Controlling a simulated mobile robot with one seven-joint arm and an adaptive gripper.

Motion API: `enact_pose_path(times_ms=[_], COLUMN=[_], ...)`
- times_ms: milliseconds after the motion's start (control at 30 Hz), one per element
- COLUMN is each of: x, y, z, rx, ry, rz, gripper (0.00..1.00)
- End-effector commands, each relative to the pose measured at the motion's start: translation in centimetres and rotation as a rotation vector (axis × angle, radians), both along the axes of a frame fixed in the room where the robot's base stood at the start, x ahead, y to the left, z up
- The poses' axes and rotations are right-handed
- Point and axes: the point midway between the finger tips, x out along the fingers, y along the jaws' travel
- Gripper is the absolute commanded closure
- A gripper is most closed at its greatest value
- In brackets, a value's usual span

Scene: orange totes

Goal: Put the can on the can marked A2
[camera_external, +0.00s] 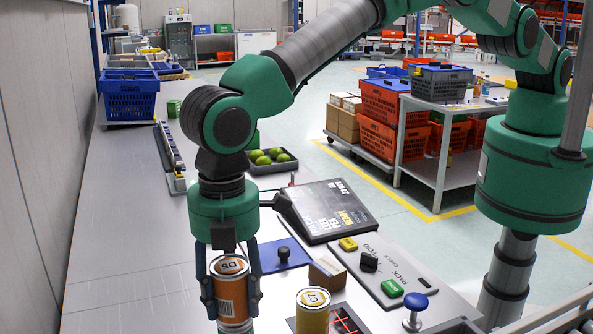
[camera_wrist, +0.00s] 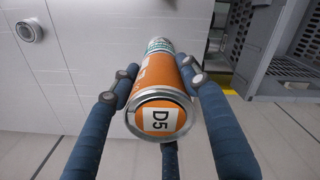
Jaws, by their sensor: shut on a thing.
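An orange can (camera_external: 230,292) with a silver rim and a white D5 label on its top is between the fingers of my gripper (camera_external: 231,304), low in the front of the external view. It looks upright, and the fingers are shut on its sides. In the wrist view the same can (camera_wrist: 160,100) fills the middle, its D5 end facing the camera, with my gripper (camera_wrist: 160,72) around it. A white and teal patch shows at its far end; I cannot tell whether it belongs to this can or another. No A2 mark is readable.
A yellow can (camera_external: 313,311) with a lettered top stands right of my gripper. A small cardboard box (camera_external: 327,272), a blue plate with a black knob (camera_external: 283,254), a dark screen (camera_external: 328,210) and a button panel (camera_external: 385,268) are close by.

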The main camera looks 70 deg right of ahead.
Motion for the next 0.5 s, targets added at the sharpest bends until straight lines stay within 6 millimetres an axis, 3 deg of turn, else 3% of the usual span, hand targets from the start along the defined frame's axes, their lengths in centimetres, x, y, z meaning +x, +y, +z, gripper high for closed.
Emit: enact_pose_path(times_ms=[500], x=[0.03], y=[0.05], z=[-0.84], rx=[0.002], ry=[-0.001], rz=[0.000], gripper=[0.92])
